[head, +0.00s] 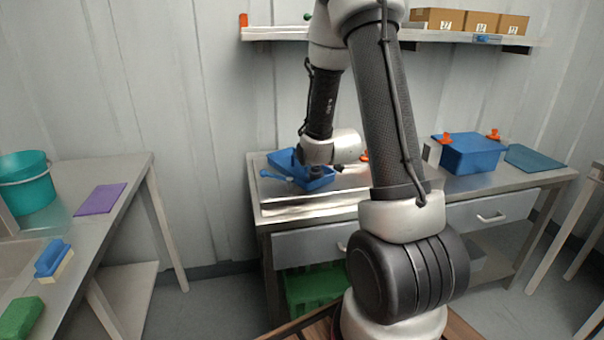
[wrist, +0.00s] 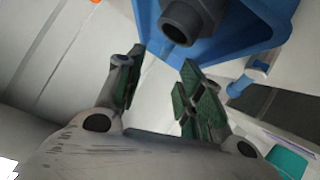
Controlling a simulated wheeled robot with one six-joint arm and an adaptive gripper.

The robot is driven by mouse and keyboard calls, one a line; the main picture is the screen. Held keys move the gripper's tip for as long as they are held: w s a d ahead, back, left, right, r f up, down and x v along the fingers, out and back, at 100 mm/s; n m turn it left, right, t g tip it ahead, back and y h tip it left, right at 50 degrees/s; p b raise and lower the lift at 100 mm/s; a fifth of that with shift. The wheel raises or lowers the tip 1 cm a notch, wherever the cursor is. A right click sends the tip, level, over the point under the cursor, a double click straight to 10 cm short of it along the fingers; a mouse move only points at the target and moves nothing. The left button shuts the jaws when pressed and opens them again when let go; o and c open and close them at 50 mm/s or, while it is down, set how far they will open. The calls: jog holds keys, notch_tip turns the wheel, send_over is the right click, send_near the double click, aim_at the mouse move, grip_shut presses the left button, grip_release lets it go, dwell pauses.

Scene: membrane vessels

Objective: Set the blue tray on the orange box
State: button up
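The blue tray (head: 284,160) is at the left end of the steel bench, partly hidden by my wrist. In the wrist view the tray's blue body (wrist: 225,45) fills the upper right, with a dark grey round-ended part in front of it. My gripper (wrist: 160,78) has its two green-padded fingers apart with nothing between them, close to the tray. In the head view my gripper (head: 318,170) is just over the tray. I cannot make out a clear orange box; a small orange piece (head: 365,156) shows beside my arm, mostly hidden.
A blue box (head: 472,157) with orange clips and a dark blue mat (head: 533,158) are on the bench's right. Small cartons stand on the shelf (head: 285,34) above. A green crate (head: 312,287) is below. The left table holds a teal bucket (head: 26,190) and a purple mat (head: 100,199).

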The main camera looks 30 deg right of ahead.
send_near(299, 164)
jog(key=w, duration=0.1)
jog(key=w+a, duration=0.1)
jog(key=w, duration=0.1)
jog(key=shift+w+r, duration=0.15)
jog(key=shift+r, duration=0.1)
jog(key=shift+c, duration=0.3)
grip_shut()
